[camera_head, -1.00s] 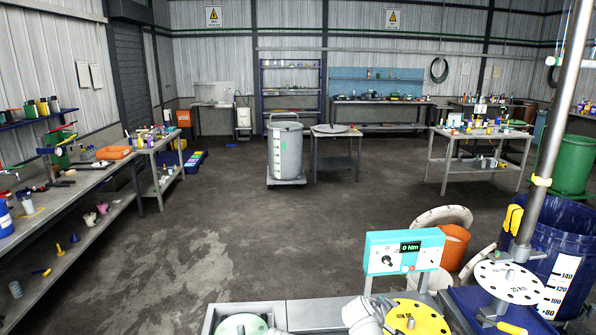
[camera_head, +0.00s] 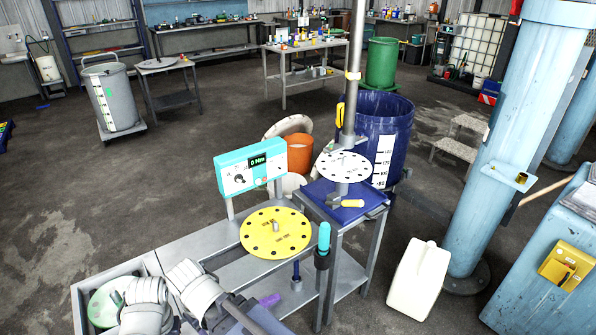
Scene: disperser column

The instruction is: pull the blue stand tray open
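A blue tray top (camera_head: 316,189) sits on a grey metal stand at the right end of the workbench. A yellow handle (camera_head: 352,203) shows at its front right. A white perforated disc (camera_head: 343,167) lies over it, next to a tall grey pole (camera_head: 354,75). I cannot see a gap showing how far the tray is out. White links of my arms show at the bottom left, well left of the tray. Neither gripper's fingers can be seen.
A yellow disc (camera_head: 275,232) and a teal torque display (camera_head: 250,171) are on the bench left of the tray. A teal-handled tool (camera_head: 324,237) stands upright at the near corner. A blue drum (camera_head: 400,107) is behind; a white canister (camera_head: 416,280) stands right on the floor.

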